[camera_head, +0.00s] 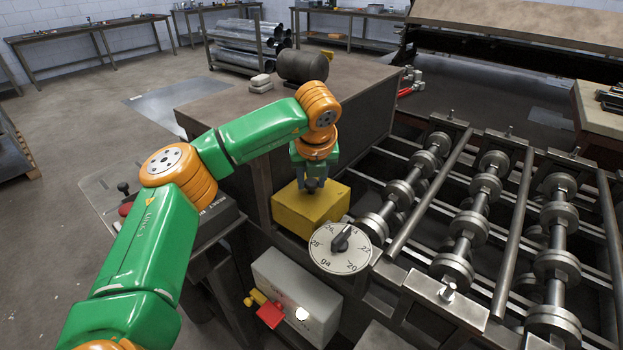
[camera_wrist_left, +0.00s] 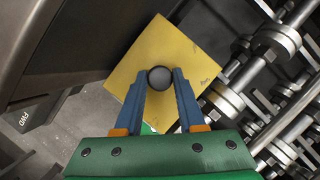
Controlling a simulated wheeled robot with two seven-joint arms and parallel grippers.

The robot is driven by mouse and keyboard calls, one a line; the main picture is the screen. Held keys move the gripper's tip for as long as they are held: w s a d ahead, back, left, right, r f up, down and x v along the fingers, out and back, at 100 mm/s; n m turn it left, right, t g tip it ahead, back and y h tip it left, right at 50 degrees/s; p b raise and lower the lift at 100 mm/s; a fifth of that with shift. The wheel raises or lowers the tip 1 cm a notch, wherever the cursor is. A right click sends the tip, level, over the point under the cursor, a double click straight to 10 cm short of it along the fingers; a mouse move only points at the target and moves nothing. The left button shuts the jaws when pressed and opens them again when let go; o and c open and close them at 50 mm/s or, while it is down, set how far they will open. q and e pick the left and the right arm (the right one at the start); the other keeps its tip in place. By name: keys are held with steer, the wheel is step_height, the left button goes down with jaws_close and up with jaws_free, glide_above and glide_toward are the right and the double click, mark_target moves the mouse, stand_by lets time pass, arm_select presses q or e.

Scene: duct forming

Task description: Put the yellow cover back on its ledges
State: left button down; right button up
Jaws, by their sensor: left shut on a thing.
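The yellow cover (camera_head: 311,211) is a box-like piece at the left end of the roller machine, just behind the round gauge dial. My left gripper (camera_head: 312,186) points down at its top from above. In the left wrist view, the yellow cover (camera_wrist_left: 180,52) shows turned at an angle, with a round grey knob (camera_wrist_left: 160,78) on its top. My left gripper (camera_wrist_left: 160,80) is shut on that knob. The ledges cannot be made out, and I cannot tell whether the cover rests on anything. My right gripper is out of view.
The gauge dial (camera_head: 341,248) stands close in front of the cover. Roller shafts (camera_head: 470,215) lie to the right. A grey box (camera_head: 296,298) with a red part is below. A brown-topped cabinet (camera_head: 230,110) stands behind, with a dark cylinder (camera_head: 302,66) on it.

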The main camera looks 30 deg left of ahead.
arm_select(q)
steer(key=shift+a, duration=0.1)
stand_by(0.3)
steer(key=shift+f+b, duration=0.55)
steer(key=shift+b, duration=0.05)
steer(key=shift+f, duration=0.1)
stand_by(0.6)
steer(key=shift+f+b, duration=0.55)
steer(key=shift+b, duration=0.15)
jaws_free()
